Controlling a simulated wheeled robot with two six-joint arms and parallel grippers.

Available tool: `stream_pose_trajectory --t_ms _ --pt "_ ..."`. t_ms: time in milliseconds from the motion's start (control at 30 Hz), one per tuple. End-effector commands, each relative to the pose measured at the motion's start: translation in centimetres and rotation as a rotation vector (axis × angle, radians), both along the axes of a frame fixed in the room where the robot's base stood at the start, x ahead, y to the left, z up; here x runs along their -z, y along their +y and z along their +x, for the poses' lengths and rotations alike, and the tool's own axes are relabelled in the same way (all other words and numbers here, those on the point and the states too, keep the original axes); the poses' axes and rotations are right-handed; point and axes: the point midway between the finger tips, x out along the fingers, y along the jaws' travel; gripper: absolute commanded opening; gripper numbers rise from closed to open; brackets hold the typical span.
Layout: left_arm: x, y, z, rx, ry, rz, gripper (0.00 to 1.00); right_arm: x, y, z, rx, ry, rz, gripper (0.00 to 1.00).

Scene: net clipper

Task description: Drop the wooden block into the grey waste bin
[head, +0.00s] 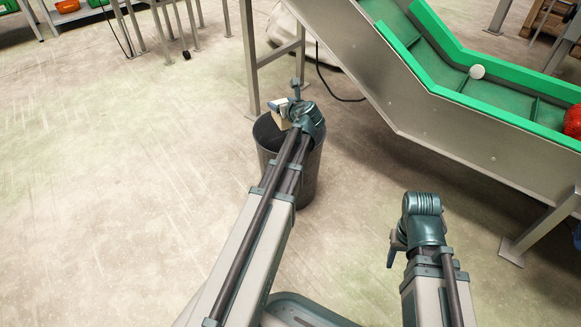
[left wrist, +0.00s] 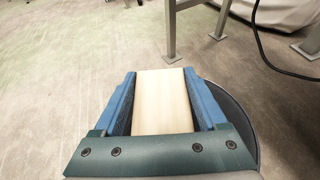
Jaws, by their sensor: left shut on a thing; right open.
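The wooden block (left wrist: 162,100) is pale and flat-sided, held between the two blue fingers of my left gripper (left wrist: 164,95) in the left wrist view. In the head view the block (head: 281,121) shows as a small tan piece by my left gripper (head: 279,108), over the rim of the grey waste bin (head: 311,175). The bin is dark, round and upright on the floor. Its rim also shows at the right in the left wrist view (left wrist: 242,112). My left arm hides part of the bin. My right gripper (head: 392,250) is at the lower right, mostly hidden by its own wrist.
A conveyor (head: 400,85) with green sides slopes down to the right behind the bin, carrying a white ball (head: 477,72) and a red object (head: 573,122). Its metal legs (head: 251,60) stand just behind the bin. A dark cable (head: 335,90) lies on the floor. The left floor is clear.

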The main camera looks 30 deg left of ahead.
Motion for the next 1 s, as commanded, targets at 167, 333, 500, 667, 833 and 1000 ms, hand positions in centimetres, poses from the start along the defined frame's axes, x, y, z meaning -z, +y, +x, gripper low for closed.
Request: stream_pose_trajectory --t_ms 167,333,500,667,833,1000 --pt "0.8 0.0 0.0 0.0 0.0 0.0 0.1 0.8 0.0 0.0 0.0 0.0 0.0 0.5" --pt "0.7 0.0 0.0 0.0 0.0 0.0 0.1 0.7 0.0 0.0 0.0 0.0 0.0 0.5" --pt "0.7 0.0 0.0 0.0 0.0 0.0 1.0 0.7 0.0 0.0 0.0 0.0 0.0 0.5" --pt "0.7 0.0 0.0 0.0 0.0 0.0 1.0 0.7 0.0 0.0 0.0 0.0 0.0 0.5" --pt "0.4 -0.5 -0.4 0.001 0.0 0.0 1.0 0.4 0.0 0.0 0.0 0.0 0.0 0.5" --pt "-1.0 -2.6 -2.2 0.004 0.001 0.0 1.0 -1.0 0.0 0.0 0.0 0.0 0.0 0.5"
